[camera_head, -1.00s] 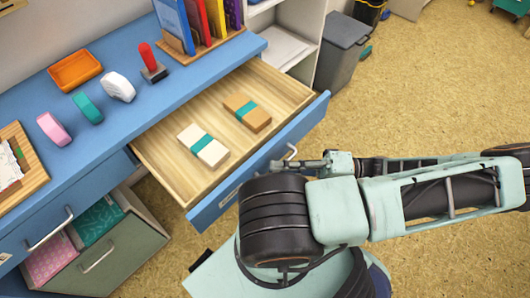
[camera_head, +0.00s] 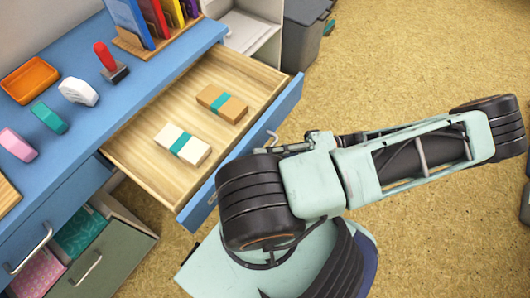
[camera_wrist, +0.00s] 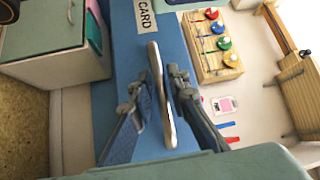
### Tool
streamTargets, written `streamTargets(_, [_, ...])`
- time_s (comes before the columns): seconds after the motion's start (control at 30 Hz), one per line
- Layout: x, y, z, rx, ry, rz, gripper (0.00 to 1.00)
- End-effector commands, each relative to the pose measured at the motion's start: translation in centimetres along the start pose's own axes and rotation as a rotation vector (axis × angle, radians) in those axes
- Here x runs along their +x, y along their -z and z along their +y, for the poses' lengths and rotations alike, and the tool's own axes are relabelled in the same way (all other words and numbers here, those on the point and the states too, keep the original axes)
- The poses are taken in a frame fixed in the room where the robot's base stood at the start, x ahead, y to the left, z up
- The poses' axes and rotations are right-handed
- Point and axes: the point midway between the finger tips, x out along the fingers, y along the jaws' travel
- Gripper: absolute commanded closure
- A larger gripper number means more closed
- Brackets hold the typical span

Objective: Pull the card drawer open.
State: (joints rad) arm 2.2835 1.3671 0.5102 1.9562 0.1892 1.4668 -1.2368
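The card drawer (camera_head: 243,160) stands well out of the blue desk, with its wooden inside showing. A white card stack (camera_head: 183,144) and a tan card stack (camera_head: 222,103), each with a teal band, lie in it. Its curved handle (camera_head: 272,138) is on the blue front; in the wrist view the handle (camera_wrist: 160,95) is beside the CARD label. My gripper (camera_wrist: 156,88) is at the handle, one finger on each side of the bar. The fingers look apart, with gaps beside the bar. In the head view the fingertips are partly hidden by the arm.
The blue desktop (camera_head: 135,95) holds a red-handled stamp (camera_head: 108,62), an orange tray (camera_head: 30,80) and colored inkpads. An open green drawer (camera_head: 110,255) is at lower left. A gray bin (camera_head: 303,30) stands beyond the shelf. Floor (camera_head: 400,80) to the right is clear.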

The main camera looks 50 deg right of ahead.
Motion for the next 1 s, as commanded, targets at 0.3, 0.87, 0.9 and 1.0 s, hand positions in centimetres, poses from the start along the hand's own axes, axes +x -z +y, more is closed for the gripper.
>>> streamTargets(0.3, [-3.1, 0.0, 0.1, 0.001, -0.003, 0.001, 0.85])
streamTargets(0.87, [-11.6, 0.0, 0.0, 0.000, 0.000, 0.001, 0.85])
streamTargets(0.9, [-11.8, 0.0, 0.0, -0.001, 0.000, 0.000, 0.85])
streamTargets(1.0, [-12.0, 0.0, 0.0, -0.001, 0.000, 0.000, 0.85])
